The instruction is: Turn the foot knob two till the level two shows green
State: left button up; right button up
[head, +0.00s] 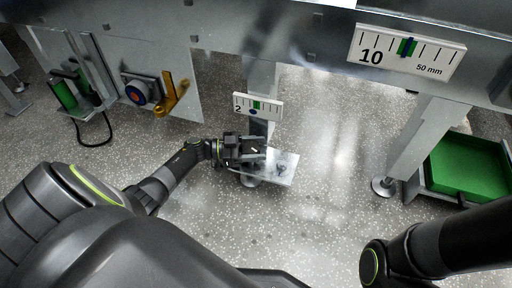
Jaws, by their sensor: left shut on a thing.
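The level two (258,105) is a small white scale marked 2 on the frame leg. My left gripper (262,152) is at the leg right below this scale, shut on the foot knob two, which is mostly hidden behind the fingers. The round foot (250,183) shows on the floor under the gripper. My right gripper is out of view; only part of my right arm shows at the lower right.
A clear plate (284,168) lies beside the foot. A larger scale marked 10 (408,49) is on the beam. A green tote (468,166) stands at the right. The middle floor is clear.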

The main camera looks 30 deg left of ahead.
pick_arm(q)
jog(key=shift+g, duration=0.3)
jog(key=o, duration=1)
jog(key=p+v, duration=0.2)
jog(key=v, duration=0.5)
jog(key=shift+s+a, duration=0.1)
jog(key=shift+a, duration=0.1)
jog(key=v, duration=1)
jog(key=shift+f, duration=0.25)
jog(key=shift+d, duration=0.1)
